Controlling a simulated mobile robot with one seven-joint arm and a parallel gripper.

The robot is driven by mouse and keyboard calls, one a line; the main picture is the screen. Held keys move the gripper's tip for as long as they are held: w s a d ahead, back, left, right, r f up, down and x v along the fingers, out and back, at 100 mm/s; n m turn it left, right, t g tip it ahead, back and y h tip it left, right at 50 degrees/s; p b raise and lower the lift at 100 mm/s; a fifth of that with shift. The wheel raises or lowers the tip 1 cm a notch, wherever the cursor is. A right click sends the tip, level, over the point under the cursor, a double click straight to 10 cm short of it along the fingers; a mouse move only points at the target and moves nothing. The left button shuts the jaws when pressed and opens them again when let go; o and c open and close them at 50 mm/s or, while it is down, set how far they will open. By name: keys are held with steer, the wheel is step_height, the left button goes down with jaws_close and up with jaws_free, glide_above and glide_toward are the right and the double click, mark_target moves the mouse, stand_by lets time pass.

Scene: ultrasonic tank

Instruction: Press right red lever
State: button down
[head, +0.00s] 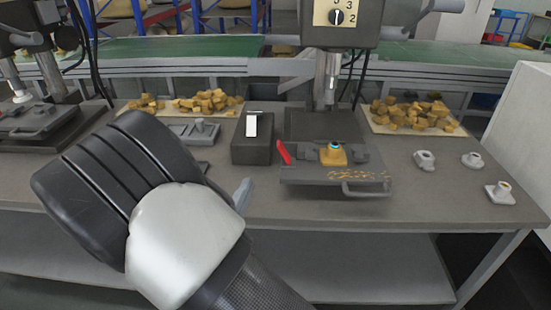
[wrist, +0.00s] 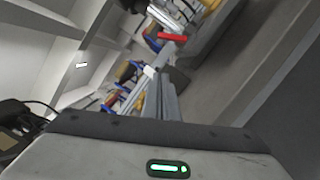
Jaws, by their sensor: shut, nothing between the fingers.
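The red lever (head: 284,153) stands tilted at the left edge of the machine's grey fixture plate (head: 312,177). A yellow block (head: 333,155) with a dark round top sits on that plate. My gripper (head: 243,190) is left of the lever and a little nearer to me, apart from it. My arm hides most of the gripper in the head view. In the wrist view my gripper (wrist: 158,92) is shut and empty, its fingers pointing up the picture. A red bar, seemingly the same lever (wrist: 172,37), shows beyond the fingertips.
A dark box with a white switch (head: 252,128) stands left of the lever. The drill machine's head (head: 339,22) hangs above the plate. Trays of yellow blocks (head: 413,114) lie at the back. Several small grey parts (head: 472,160) lie at right. The table front (head: 440,208) is bare.

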mark_target(284, 152)
stand_by(0.3)
steer(key=w+d+r+b, duration=0.1)
steer(key=w+d+r, duration=0.2)
steer(key=w+d, duration=0.3)
steer(key=shift+w, duration=1.75)
steer(key=shift+a, duration=0.1)
